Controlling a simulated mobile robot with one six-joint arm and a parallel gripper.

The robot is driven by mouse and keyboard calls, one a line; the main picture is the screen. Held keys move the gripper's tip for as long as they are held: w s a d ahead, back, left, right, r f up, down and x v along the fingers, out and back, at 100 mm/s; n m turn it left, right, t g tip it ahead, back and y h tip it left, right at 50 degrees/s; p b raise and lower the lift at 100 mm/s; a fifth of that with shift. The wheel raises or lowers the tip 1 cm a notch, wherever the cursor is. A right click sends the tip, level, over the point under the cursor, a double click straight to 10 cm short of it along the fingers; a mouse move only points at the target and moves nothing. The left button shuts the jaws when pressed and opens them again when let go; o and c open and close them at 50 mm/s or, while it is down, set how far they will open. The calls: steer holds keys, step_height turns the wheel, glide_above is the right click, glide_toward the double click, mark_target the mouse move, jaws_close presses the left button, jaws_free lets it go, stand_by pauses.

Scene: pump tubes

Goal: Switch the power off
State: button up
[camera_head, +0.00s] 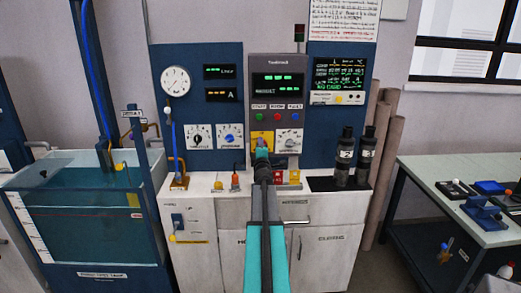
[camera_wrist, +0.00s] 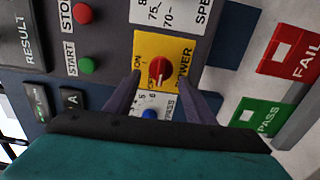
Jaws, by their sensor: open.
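The power switch is a red rotary knob (camera_wrist: 161,70) on a yellow plate labelled POWER, in the middle of the wrist view. In the head view the yellow plate (camera_head: 262,135) shows on the grey control panel, its lower part and the knob covered by my gripper (camera_head: 262,153). In the wrist view my gripper (camera_wrist: 160,78) is open, with one dark finger on each side of the knob. No contact between fingers and knob is clear. The knob's exact setting is hard to read.
A green START button (camera_wrist: 85,66) and red STOP button (camera_wrist: 82,14) sit beside the plate. A blue knob (camera_wrist: 150,113) is close by. Green PASS (camera_wrist: 255,115) and red FAIL (camera_wrist: 285,50) pads lie right. Two dark cylinders (camera_head: 344,155) stand right; a water tank (camera_head: 85,210) stands left.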

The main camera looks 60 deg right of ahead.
steer(key=v, duration=1.3)
stand_by(0.4)
stand_by(0.5)
